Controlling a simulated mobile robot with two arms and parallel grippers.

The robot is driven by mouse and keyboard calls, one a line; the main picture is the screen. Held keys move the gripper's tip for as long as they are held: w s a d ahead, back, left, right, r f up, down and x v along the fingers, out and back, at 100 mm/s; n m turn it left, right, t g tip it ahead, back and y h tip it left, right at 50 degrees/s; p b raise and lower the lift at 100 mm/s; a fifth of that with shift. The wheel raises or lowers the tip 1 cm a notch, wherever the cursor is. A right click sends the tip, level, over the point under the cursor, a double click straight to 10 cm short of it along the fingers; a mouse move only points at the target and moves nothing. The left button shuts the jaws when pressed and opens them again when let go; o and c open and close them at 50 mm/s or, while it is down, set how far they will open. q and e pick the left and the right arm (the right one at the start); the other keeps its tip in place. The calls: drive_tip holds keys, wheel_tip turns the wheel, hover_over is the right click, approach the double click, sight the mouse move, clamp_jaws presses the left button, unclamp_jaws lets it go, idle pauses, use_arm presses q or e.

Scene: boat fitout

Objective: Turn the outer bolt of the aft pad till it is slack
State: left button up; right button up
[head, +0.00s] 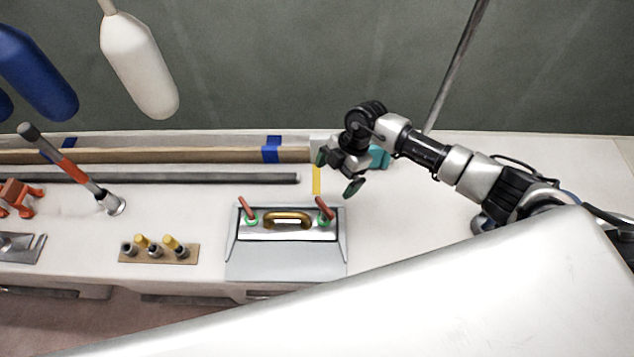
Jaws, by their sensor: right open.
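My right gripper (337,172) is open and empty, with its two green-tipped fingers apart. It hangs over the bench, just above and right of a grey case (285,262). I cannot tell its exact height. The case has a brass handle (288,217) and two red levers (325,208) with green rings. A yellow strip (316,180) and a pale block (322,144) lie behind the left finger. A teal part (379,157) is partly hidden behind my right wrist. I cannot make out which part is the aft pad, and no outer bolt shows clearly. My left gripper is out of view.
A brown board (190,252) holds several yellow and dark fittings. A grey bar (200,179) and a long wooden strip (200,155) with blue tape run along the back. An orange-banded shaft (70,168) stands tilted at left. The bench right of the case is clear.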

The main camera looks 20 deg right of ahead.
sight(325, 205)
drive_tip(key=s+f, duration=0.1)
drive_tip(key=a+f, duration=0.1)
drive_tip(key=f, duration=0.1)
drive_tip(key=s+a+f+p, duration=0.1)
drive_tip(key=shift+s+f, duration=0.35)
drive_tip(key=shift+f, duration=0.05)
drive_tip(key=x, duration=0.3)
drive_tip(key=shift+w+f, duration=0.15)
drive_tip(key=shift+w, duration=0.2)
drive_tip(key=shift+s+a+f, duration=0.2)
drive_tip(key=shift+f, duration=0.5)
drive_tip(key=c, duration=0.9)
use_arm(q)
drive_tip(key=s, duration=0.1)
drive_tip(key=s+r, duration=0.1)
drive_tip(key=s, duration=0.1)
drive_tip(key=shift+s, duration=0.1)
